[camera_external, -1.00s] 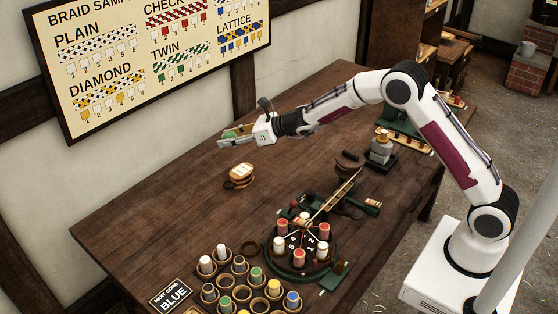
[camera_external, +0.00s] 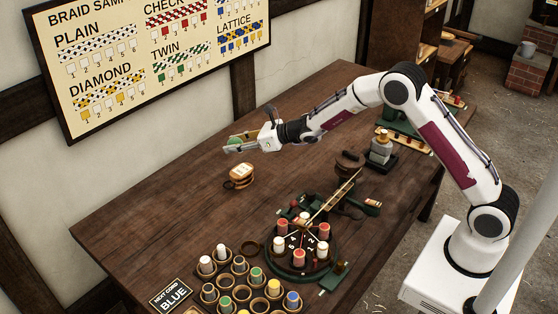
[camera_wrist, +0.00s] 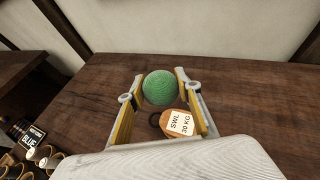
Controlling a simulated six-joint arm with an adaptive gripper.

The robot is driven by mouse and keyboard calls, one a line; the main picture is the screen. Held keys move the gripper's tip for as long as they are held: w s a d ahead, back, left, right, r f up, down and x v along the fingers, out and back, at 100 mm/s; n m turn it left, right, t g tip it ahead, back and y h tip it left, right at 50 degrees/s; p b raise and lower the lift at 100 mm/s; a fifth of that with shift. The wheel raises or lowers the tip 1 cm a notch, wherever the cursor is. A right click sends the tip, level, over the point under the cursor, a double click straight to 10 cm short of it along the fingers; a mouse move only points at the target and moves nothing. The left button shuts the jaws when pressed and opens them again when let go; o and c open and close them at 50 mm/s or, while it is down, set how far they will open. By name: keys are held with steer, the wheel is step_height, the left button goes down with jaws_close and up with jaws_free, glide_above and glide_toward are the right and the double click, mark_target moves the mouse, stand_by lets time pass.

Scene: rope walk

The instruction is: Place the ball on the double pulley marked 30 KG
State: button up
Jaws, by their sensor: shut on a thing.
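My gripper (camera_external: 240,143) is shut on a green ball (camera_wrist: 160,88), held between its two fingers. In the external view the ball (camera_external: 236,140) shows only partly between the fingers. The double pulley (camera_external: 240,176) is a small wooden block with a pale label, lying on the table. In the wrist view the pulley (camera_wrist: 173,126) shows between the fingers, nearer than the ball in the picture, and its label reads SWL 30 KG. The ball is above the table and apart from the pulley.
A round braiding stand (camera_external: 302,248) with red and white bobbins is on the table (camera_external: 150,220). Cups with coloured bobbins (camera_external: 240,285) and a NEXT CORD BLUE sign (camera_external: 171,294) stand at the front. The table around the pulley is clear. A wall stands behind it.

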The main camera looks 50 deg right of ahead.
glide_above(238, 173)
steer(key=shift+w+f, duration=0.1)
steer(key=shift+f, duration=2.8)
steer(key=shift+f, duration=0.1)
steer(key=shift+f, duration=1.75)
steer(key=shift+f, duration=0.15)
steer(key=o, duration=1)
steer(key=shift+o, duration=0.2)
steer(key=shift+r, duration=0.2)
steer(key=v, duration=1.2)
